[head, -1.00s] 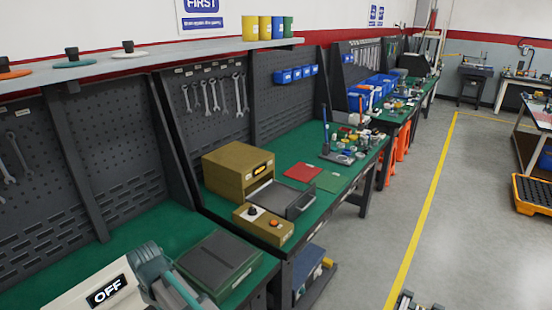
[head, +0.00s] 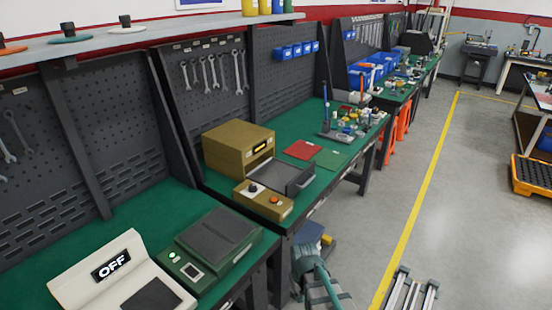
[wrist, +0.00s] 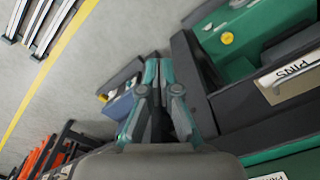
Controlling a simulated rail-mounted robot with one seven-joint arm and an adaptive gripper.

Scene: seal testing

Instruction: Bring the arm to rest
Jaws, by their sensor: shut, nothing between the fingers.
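My gripper (wrist: 158,75) shows in the wrist view with its two teal fingers together and nothing between them. It points down past the front edge of a workbench, over the grey floor. In the head view, part of my teal and grey arm (head: 318,285) is at the bottom middle, in front of the green benches and clear of their tops. Which part of the arm shows there is hard to tell.
A green bench (head: 130,215) holds an OFF panel (head: 85,285) and a green device (head: 210,250). The bench beyond holds a brown box (head: 238,150) and several small parts. A drawer labelled PINS (wrist: 290,75) is beside my gripper. Grey floor (head: 380,215) is open on the right.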

